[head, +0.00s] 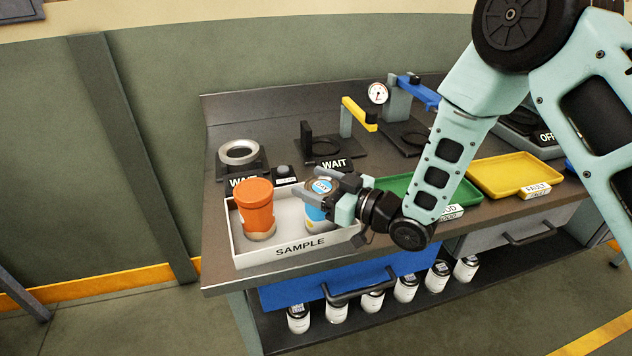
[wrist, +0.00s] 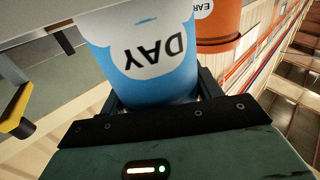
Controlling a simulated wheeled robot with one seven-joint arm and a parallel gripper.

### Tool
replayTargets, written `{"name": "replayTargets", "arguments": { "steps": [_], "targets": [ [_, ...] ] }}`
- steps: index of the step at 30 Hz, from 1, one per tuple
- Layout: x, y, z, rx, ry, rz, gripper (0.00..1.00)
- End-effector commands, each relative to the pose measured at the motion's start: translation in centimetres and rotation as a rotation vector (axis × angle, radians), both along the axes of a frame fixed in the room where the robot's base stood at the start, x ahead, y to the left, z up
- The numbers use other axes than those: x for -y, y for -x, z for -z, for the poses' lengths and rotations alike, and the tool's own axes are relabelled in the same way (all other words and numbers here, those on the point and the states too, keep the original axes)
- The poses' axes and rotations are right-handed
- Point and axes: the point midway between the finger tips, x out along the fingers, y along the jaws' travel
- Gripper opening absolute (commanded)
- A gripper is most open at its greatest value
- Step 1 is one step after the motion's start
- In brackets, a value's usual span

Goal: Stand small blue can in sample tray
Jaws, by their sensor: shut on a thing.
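The small blue can (head: 314,213) is in my gripper (head: 335,195), over the right half of the white sample tray (head: 300,248). It has a white label with "DAY" in the wrist view (wrist: 150,55). My gripper is shut on it from the right side. The can looks upright in the head view; I cannot tell whether its base touches the tray floor. Part of the can is hidden behind the gripper fingers. An orange can (head: 256,208) stands in the left half of the tray, and it also shows in the wrist view (wrist: 218,22).
A green tray (head: 400,187) and a yellow tray (head: 515,174) lie to the right. Gauge fixtures with a yellow arm (head: 359,113) and a blue arm (head: 419,92) stand behind. A grey ring (head: 239,153) sits behind the sample tray. Several white cans stand on the lower shelf.

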Motion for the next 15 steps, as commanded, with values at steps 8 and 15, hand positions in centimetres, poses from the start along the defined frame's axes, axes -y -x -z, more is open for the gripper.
{"name": "replayTargets", "arguments": {
  "steps": [8,15],
  "targets": [
    [-0.01,-0.01,0.13,0.001,-0.001,0.000,0.25],
    [0.01,-0.01,0.25,0.000,0.000,0.000,0.85]
  ]
}}
